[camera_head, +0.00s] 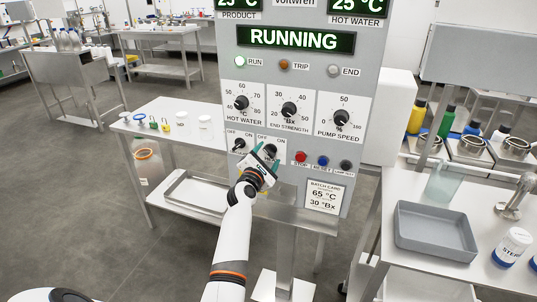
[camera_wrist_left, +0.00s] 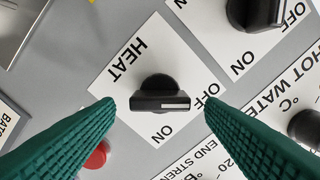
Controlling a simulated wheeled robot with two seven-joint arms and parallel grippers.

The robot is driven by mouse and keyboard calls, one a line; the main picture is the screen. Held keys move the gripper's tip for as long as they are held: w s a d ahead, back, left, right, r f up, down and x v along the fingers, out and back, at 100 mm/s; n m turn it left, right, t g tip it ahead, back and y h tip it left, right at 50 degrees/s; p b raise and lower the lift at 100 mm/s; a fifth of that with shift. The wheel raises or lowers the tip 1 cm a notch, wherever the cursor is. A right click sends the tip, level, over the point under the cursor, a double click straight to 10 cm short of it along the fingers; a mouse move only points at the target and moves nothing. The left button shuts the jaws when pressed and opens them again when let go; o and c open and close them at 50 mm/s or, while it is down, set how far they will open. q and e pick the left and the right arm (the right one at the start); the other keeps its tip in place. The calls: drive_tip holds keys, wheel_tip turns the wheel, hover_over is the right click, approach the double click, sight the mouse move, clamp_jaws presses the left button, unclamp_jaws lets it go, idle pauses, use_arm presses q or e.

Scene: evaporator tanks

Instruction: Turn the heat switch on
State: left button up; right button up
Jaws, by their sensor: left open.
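The heat switch (camera_wrist_left: 158,95) is a black rotary knob on a white plate marked HEAT, OFF and ON. In the left wrist view its handle lies level, with its white mark at the right end, on the OFF side. In the head view the knob (camera_head: 270,151) shows partly behind my gripper. My left gripper (camera_head: 265,163) is at the panel. In the left wrist view its green fingers (camera_wrist_left: 160,112) are open, one on each side of the knob, with a visible gap on both sides. My right gripper is not in view.
Another black switch (camera_head: 238,145) sits just left of the heat switch. Red stop (camera_head: 301,157), blue (camera_head: 323,161) and black (camera_head: 346,165) buttons lie to its right. Dials (camera_head: 289,109) are above, below a RUNNING display (camera_head: 295,39). A metal shelf (camera_head: 300,216) juts out below.

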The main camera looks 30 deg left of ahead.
use_arm(q)
drive_tip(key=shift+x, duration=0.8)
drive_tip(key=shift+c, duration=0.2)
drive_tip(key=c, duration=0.9)
drive_tip(key=shift+c, duration=0.2)
